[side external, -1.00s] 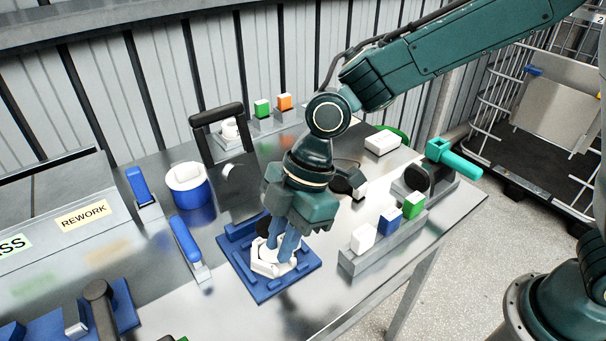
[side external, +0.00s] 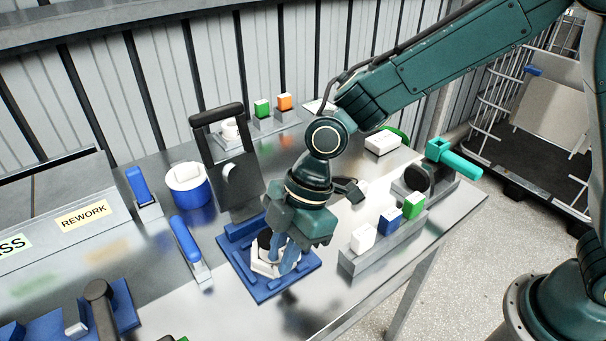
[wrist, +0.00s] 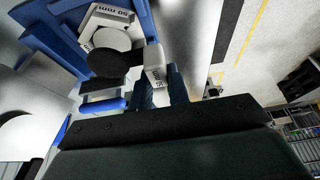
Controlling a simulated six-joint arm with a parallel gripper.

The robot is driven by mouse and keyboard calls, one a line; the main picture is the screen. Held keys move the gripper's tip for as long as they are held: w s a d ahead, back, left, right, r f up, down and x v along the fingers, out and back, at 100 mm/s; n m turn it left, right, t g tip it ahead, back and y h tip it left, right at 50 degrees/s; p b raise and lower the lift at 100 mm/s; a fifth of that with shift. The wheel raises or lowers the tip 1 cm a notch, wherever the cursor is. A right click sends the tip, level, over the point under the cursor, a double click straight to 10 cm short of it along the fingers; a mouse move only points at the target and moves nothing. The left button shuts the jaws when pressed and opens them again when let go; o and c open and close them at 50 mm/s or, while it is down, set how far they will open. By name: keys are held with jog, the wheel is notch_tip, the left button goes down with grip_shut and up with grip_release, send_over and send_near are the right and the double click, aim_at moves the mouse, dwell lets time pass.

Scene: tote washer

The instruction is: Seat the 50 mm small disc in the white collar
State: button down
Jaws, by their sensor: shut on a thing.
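The white collar (side external: 262,267), marked 50 mm, sits on a blue base (side external: 262,291); it also shows in the wrist view (wrist: 87,43). The small disc (wrist: 112,63) is dark, with a dark stem leading to a white grip block marked 50 mm (wrist: 155,67). My gripper (side external: 287,262) is shut on this block, beside the collar. In the wrist view the disc overlaps the near part of the collar's opening; in the side view it (side external: 265,238) looks tilted at the collar's back edge. My fingers hide part of the collar, and contact between disc and collar cannot be told.
A grey plate with a black handle (side external: 216,114) stands behind the base. A blue-handled piece (side external: 187,240) is to its left. A grey rack (side external: 382,240) with white, blue and green blocks is close on the right. Bare table lies in front.

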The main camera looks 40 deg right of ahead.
jog(key=shift+f, duration=0.65)
dwell(0.8)
jog(key=shift+f, duration=0.35)
jog(key=shift+f, duration=0.25)
dwell(0.4)
jog(key=shift+f, duration=0.3)
jog(key=shift+f, duration=0.15)
dwell(1.0)
jog(key=c, duration=1.3)
grip_release()
jog(key=shift+o, duration=0.7)
